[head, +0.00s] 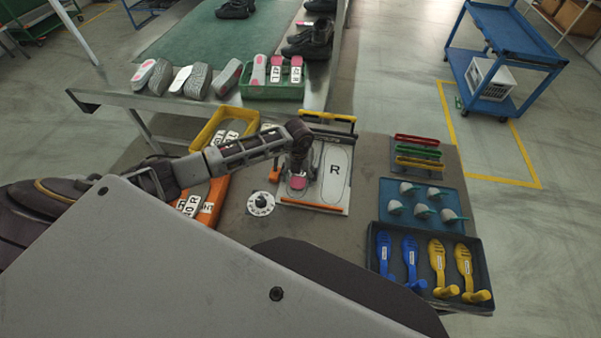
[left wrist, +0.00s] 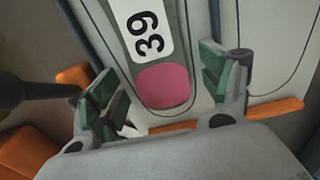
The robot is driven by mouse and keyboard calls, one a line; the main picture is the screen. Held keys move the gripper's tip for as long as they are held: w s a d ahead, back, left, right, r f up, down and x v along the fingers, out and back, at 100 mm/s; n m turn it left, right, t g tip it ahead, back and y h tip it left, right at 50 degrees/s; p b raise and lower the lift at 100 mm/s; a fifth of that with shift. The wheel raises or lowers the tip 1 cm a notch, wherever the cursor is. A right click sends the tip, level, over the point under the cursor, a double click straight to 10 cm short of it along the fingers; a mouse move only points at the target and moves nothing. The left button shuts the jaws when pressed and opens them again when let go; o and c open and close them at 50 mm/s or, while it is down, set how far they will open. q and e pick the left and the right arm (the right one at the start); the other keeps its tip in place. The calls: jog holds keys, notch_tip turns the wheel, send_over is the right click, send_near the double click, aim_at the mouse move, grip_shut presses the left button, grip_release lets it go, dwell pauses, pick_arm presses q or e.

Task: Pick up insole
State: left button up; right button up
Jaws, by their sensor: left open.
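An insole (left wrist: 164,84) lies between the open fingers of my left gripper (left wrist: 165,90) in the left wrist view. It is grey with a pink heel pad and a white label reading 39. In the head view its pink end (head: 297,183) shows beneath my left gripper (head: 297,170), on the left half of a flat board (head: 325,198). The board has a foot outline marked R on its right half. The fingers stand on either side of the heel end, and I cannot tell whether they touch it. The rest of the insole is hidden by my wrist in the head view.
A yellow bin (head: 208,128) and an orange bin (head: 212,212) with labelled insoles are at left. A round dial (head: 261,203) is beside the board. A black tray (head: 484,262) of blue and yellow tools and a blue tray (head: 450,195) stand at right. A conveyor (head: 175,108) lies behind.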

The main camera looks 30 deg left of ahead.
pick_arm(q)
jog(key=c, duration=1)
jog(key=shift+c, duration=0.2)
jog(key=shift+r, duration=0.15)
notch_tip(320, 180, up, 10)
jog(key=b, duration=0.1)
dwell(0.4)
